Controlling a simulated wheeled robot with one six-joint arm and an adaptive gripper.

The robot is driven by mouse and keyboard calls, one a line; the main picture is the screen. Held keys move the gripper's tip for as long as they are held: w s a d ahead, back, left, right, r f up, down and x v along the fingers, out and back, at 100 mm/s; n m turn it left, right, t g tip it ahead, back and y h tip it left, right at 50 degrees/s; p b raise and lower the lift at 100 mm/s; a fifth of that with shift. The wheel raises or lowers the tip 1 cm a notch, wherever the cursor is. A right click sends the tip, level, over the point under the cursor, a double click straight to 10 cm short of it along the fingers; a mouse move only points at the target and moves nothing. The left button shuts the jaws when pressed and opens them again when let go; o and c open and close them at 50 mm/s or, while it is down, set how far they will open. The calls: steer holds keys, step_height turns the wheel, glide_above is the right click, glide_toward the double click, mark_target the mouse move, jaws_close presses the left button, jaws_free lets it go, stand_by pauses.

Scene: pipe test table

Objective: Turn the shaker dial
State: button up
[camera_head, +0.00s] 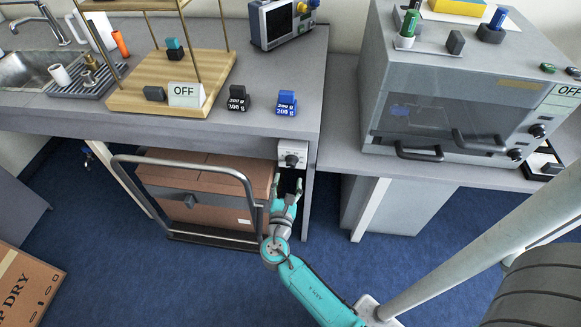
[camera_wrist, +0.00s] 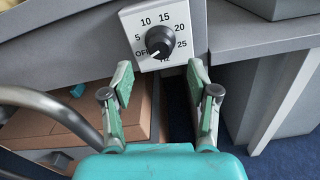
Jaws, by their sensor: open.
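The shaker dial (camera_wrist: 159,41) is a round black knob with a white pointer line on a white panel (camera_wrist: 133,22). The panel is marked OFF, 5, 10, 15, 20 and 25, and the pointer line aims down and left, near OFF. In the head view the dial (camera_head: 291,160) is on the front edge of the bench. My gripper (camera_head: 287,188) is just below and in front of it. In the wrist view my gripper (camera_wrist: 161,84) is open, with nothing between its fingers. The dial is beyond the fingertips, apart from them.
A cart with a metal handle (camera_head: 180,163) and a cardboard box (camera_head: 190,178) stands under the bench, left of my gripper. The bench leg (camera_head: 310,205) is close on the right. A wooden rack (camera_head: 150,95) and weights (camera_head: 286,103) are on the bench top. Blue floor is clear in front.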

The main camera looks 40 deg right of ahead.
mark_target(291, 166)
steer(key=shift+x, duration=3.15)
jaws_close()
